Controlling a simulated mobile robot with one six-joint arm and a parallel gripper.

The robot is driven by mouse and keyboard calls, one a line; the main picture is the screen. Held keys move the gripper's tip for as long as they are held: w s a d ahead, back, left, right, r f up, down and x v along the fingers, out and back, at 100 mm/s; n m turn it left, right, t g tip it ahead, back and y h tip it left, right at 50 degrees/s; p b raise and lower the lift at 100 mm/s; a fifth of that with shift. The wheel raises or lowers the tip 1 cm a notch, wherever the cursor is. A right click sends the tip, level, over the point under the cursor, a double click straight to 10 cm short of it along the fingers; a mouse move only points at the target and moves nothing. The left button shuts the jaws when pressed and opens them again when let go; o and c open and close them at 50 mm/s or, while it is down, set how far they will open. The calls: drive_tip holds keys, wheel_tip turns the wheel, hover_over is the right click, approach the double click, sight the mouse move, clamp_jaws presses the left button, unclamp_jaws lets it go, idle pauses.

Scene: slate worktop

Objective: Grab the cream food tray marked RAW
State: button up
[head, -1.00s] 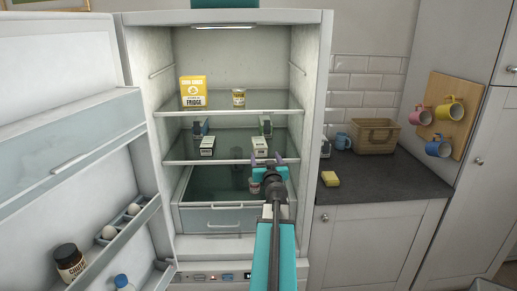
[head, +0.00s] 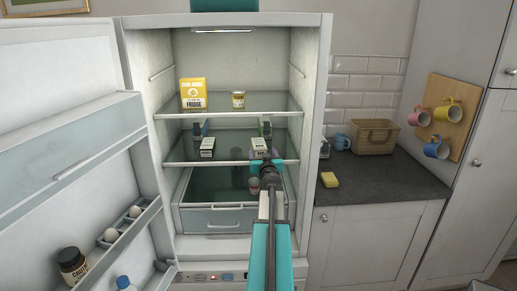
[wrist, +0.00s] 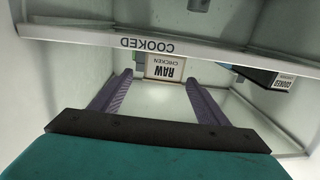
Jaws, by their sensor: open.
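The cream food tray marked RAW CHICKEN (wrist: 165,68) shows end-on in the wrist view, its label upside down. It lies straight ahead, between the tips of my gripper's two purple fingers (wrist: 158,77). The fingers are apart and I cannot tell whether they reach past its end. In the head view, the pale tray in front of my gripper (head: 262,161) is at the right of the fridge's middle shelf (head: 230,150). My wrist hides part of it there. A darker tray marked COOKED (wrist: 283,84) is at the right of the wrist view.
The shelf's front edge, marked COOKED (wrist: 100,38), crosses the wrist view close by. A pale tray (head: 207,147) stands on the shelf's left side. A yellow box (head: 193,93) and a can (head: 239,99) are on the upper shelf. The open door (head: 70,150) is at left.

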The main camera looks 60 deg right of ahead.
sight(260, 145)
drive_tip(key=shift+w+d, duration=0.4)
drive_tip(key=shift+p+x, duration=1.35)
drive_tip(key=shift+x, duration=1.25)
drive_tip(key=shift+a+f, duration=0.1)
drive_tip(key=shift+f, duration=0.05)
drive_tip(key=shift+w, duration=0.1)
drive_tip(key=c, duration=1.4)
